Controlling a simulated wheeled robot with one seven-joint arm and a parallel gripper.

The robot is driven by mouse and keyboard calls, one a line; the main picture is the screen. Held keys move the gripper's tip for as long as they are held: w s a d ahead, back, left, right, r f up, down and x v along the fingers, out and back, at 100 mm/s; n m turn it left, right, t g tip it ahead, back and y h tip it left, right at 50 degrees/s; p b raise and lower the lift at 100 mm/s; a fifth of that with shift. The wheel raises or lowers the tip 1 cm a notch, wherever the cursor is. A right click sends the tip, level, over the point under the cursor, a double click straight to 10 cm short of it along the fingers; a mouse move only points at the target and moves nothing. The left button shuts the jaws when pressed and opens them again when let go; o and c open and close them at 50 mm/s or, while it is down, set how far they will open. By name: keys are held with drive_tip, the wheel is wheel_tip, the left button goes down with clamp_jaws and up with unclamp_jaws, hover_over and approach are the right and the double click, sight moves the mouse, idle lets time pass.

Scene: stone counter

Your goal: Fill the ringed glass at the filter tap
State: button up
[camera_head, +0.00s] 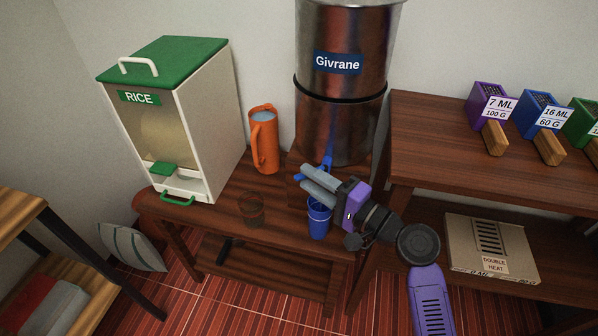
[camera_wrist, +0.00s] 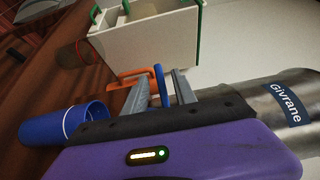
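The ringed glass (camera_head: 319,220) is a blue cup with a pale ring, standing below my gripper near the table's front edge. It also shows in the wrist view (camera_wrist: 85,121). Its contents are hidden. The filter is the tall metal Givrane tank (camera_head: 338,120). Its blue tap lever (camera_head: 328,157) shows at the tank's base, and in the wrist view the lever (camera_wrist: 161,84) stands between my fingers. My gripper (camera_head: 305,178) is open, its grey fingers on either side of the lever with gaps visible. The spout is hidden behind my gripper, and no water stream is visible.
A dark see-through glass (camera_head: 252,208) stands to the left on the table (camera_head: 215,225). An orange jug (camera_head: 264,140) and a rice dispenser (camera_head: 185,120) stand behind it. At right, a shelf (camera_head: 430,130) holds several labelled scoops, with a box (camera_head: 490,245) below.

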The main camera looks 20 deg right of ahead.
drive_tip(key=shift+v, duration=1.25)
idle(6.8)
